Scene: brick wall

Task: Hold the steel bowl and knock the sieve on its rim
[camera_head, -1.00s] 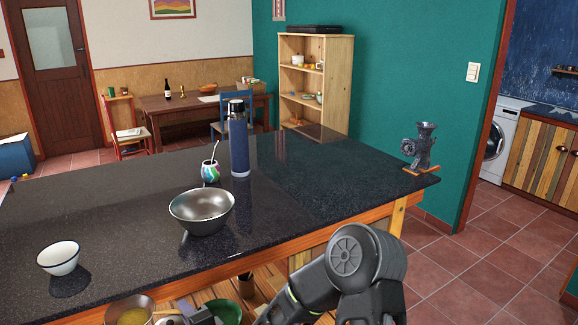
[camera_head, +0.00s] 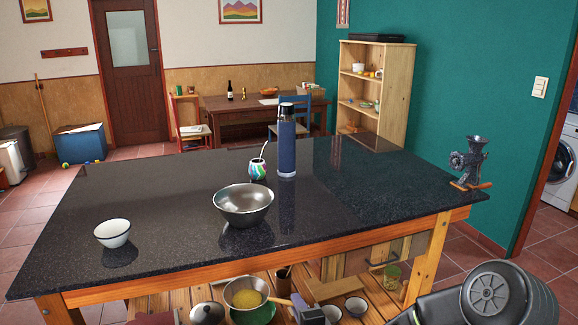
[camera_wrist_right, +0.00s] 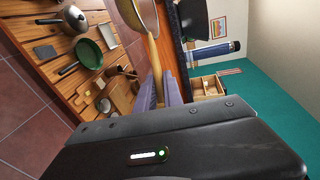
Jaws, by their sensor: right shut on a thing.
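The steel bowl (camera_head: 243,207) stands upright on the dark counter (camera_head: 160,235), near its front edge, with nothing holding it. My right gripper (camera_head: 303,308) is low in front of the counter, shut on the wooden handle of the sieve (camera_head: 245,293). The sieve has a steel rim and a yellow inside in the head view, and hangs apart from the bowl, lower than the counter top. In the right wrist view the gripper (camera_wrist_right: 160,88) grips the handle, and part of the sieve (camera_wrist_right: 137,14) is cut off at the top. My left gripper is not in view.
A white bowl (camera_head: 112,233), a mate cup (camera_head: 258,169), a blue flask (camera_head: 287,148) and a grinder (camera_head: 468,162) stand on the counter. The lower shelf (camera_head: 175,302) holds a lidded pot (camera_head: 208,313), a green pan and small bowls. The counter's middle right is clear.

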